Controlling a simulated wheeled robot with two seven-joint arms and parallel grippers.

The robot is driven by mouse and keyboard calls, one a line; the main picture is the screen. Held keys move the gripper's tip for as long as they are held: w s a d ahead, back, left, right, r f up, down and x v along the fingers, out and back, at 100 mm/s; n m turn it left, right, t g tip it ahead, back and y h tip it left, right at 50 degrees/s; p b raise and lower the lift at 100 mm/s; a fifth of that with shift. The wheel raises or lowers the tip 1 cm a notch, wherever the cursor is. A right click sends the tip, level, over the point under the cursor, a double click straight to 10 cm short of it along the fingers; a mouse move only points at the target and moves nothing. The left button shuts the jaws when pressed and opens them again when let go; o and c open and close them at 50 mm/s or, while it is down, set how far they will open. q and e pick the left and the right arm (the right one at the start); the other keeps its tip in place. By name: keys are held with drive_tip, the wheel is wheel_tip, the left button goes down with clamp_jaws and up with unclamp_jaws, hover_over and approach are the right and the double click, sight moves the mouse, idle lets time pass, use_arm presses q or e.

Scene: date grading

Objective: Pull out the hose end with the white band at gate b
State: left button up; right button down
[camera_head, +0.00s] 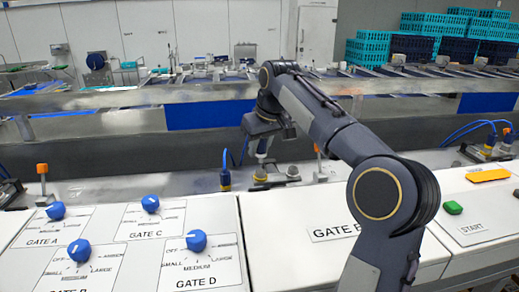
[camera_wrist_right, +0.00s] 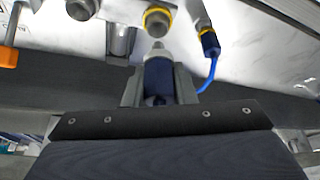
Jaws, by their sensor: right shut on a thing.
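My right gripper (camera_head: 262,143) is over the metal strip behind the white panels, at the end of my arm. In the right wrist view it (camera_wrist_right: 158,88) is shut on a dark blue hose end (camera_wrist_right: 157,75) with a pale band or collar at its tip. The tip points at a brass-coloured fitting (camera_wrist_right: 158,20) and seems a little apart from it. In the head view that fitting (camera_head: 260,178) stands below the gripper. A second hose end (camera_wrist_right: 210,42), blue with a yellow ring, is beside it; it also shows in the head view (camera_head: 225,180). My left gripper is not in view.
Another fitting (camera_head: 293,172) and an orange-topped lever (camera_head: 317,150) stand just right of the gripper. Panels with blue knobs (camera_head: 196,240) lie in front. A blue hose connector (camera_head: 490,140) is at far right. A metal rail (camera_head: 90,100) runs behind.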

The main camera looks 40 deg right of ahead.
drive_tip(key=shift+r, duration=0.65)
drive_tip(key=shift+r, duration=0.1)
